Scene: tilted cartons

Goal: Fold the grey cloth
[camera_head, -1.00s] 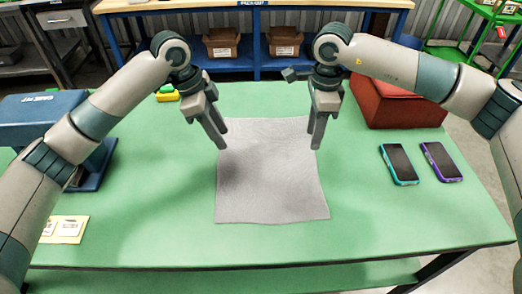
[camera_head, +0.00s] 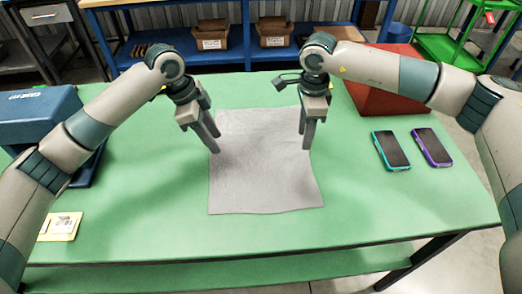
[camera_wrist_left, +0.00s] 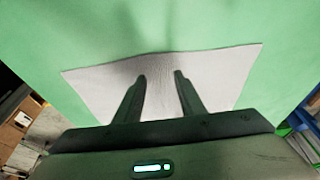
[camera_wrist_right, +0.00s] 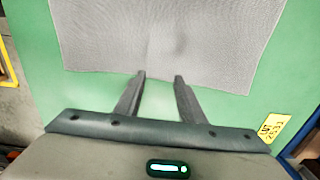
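The grey cloth (camera_head: 262,175) lies flat and spread out on the green table, roughly square. My left gripper (camera_head: 214,143) is over the cloth's left side; in the left wrist view its fingers (camera_wrist_left: 160,77) are apart with cloth below and between them. My right gripper (camera_head: 306,140) is near the cloth's right edge; in the right wrist view its fingers (camera_wrist_right: 160,77) are apart, with the tips by the cloth's edge (camera_wrist_right: 160,50). Both grippers are empty. I cannot tell how high either one is above the cloth.
Two phones, one teal (camera_head: 391,150) and one purple (camera_head: 432,147), lie at the right. A red box (camera_head: 385,95) stands behind them. A blue case (camera_head: 45,120) stands at the left, with a yellowish card (camera_head: 62,226) in front. The table (camera_head: 350,210) is clear in front of the cloth.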

